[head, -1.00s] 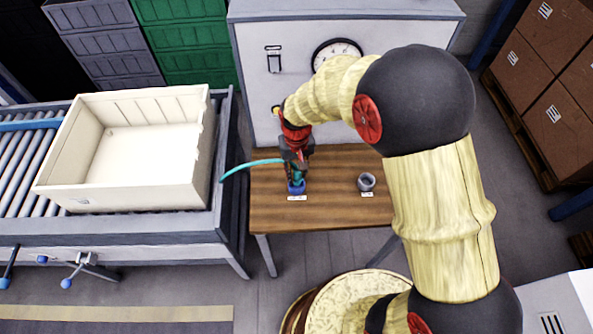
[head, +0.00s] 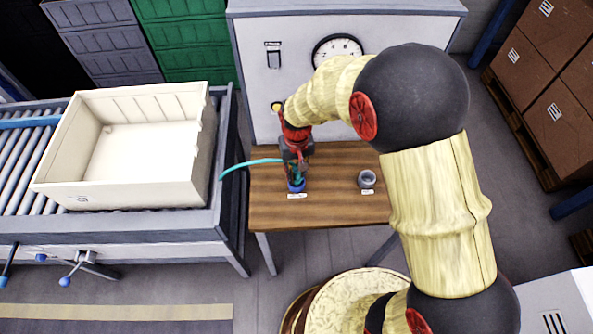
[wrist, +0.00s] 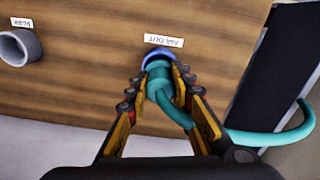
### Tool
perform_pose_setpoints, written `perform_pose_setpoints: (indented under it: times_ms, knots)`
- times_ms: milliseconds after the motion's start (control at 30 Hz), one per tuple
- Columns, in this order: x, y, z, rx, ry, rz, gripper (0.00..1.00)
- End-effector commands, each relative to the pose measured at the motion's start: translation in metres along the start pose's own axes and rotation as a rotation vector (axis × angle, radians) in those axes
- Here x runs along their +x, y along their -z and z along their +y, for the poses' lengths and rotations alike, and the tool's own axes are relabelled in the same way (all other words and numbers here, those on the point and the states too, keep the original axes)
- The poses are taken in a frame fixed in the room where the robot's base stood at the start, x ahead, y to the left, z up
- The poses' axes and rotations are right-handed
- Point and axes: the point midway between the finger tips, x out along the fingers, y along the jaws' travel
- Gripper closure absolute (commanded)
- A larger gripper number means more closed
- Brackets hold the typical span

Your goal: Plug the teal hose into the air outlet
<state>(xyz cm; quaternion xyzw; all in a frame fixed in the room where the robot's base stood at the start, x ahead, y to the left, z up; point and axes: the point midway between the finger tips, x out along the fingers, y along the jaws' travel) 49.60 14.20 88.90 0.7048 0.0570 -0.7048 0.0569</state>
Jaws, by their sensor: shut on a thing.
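The teal hose (wrist: 262,137) has its end between the fingers of my gripper (wrist: 160,88), which is shut on it. In the head view the hose (head: 248,163) curves off to the left from my gripper (head: 297,172). The blue air outlet (wrist: 157,53) stands on the wooden table beside a label reading AIR OUT. In the head view the blue outlet (head: 296,187) is directly below the fingers. The hose end is lined up with the outlet and appears to meet it; how deep it sits is hidden by the hose and fingers.
A grey round port (head: 367,179), labelled separately, stands to the right on the wooden table (head: 330,212); it also shows in the wrist view (wrist: 19,47). A cream crate (head: 190,172) lies on the roller conveyor at left. A grey cabinet with a gauge (head: 337,48) stands behind.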

Motion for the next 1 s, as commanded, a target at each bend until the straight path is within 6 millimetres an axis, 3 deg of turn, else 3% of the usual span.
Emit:
perform_pose_setpoints:
  times_ms: [1000]
  knots:
    - [0.023, 0.0, 0.0, 0.0, 0.0, 0.0, 1.0]
